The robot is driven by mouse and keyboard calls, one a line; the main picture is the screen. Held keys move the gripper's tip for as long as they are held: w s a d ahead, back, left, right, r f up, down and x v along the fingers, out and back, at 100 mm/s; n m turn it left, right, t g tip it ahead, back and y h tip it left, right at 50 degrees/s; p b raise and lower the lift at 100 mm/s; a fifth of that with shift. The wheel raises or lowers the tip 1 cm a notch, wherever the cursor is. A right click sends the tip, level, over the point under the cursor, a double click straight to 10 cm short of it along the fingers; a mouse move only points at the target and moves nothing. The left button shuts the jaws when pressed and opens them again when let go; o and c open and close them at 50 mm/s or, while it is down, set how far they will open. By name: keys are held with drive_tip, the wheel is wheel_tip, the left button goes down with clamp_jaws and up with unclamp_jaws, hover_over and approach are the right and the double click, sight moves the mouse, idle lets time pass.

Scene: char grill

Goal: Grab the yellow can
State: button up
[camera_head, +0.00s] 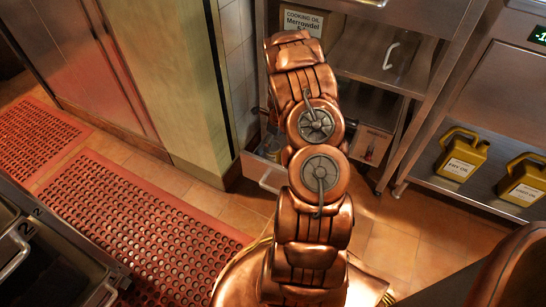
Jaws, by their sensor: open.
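Two yellow cans stand on a low metal shelf at the right in the head view. One yellow can (463,158) is nearer the middle, upright, with a handle, a spout and a white label. The second yellow can (523,181) stands to its right, close to the picture's right edge, with a similar label. My copper arm rises through the middle of the view, left of both cans and well apart from them. My gripper does not show; the far end of the arm is turned away or hidden behind its own links.
The steel shelf (430,176) bears the cans under a metal unit. A wheeled steel rack behind my arm holds a cooking oil box (302,20). Red perforated mats (130,225) cover the floor at left. Tiled floor (435,240) is bare before the shelf.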

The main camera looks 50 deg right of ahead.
drive_tip(key=f+b, duration=0.1)
drive_tip(key=f, duration=0.1)
drive_tip(key=f+b, duration=0.1)
drive_tip(key=f, duration=0.2)
drive_tip(key=f+b, duration=0.1)
drive_tip(key=f, duration=0.1)
drive_tip(key=shift+w+f, duration=0.15)
drive_tip(key=shift+w, duration=0.2)
drive_tip(key=c, duration=1.5)
drive_tip(key=shift+r, duration=0.2)
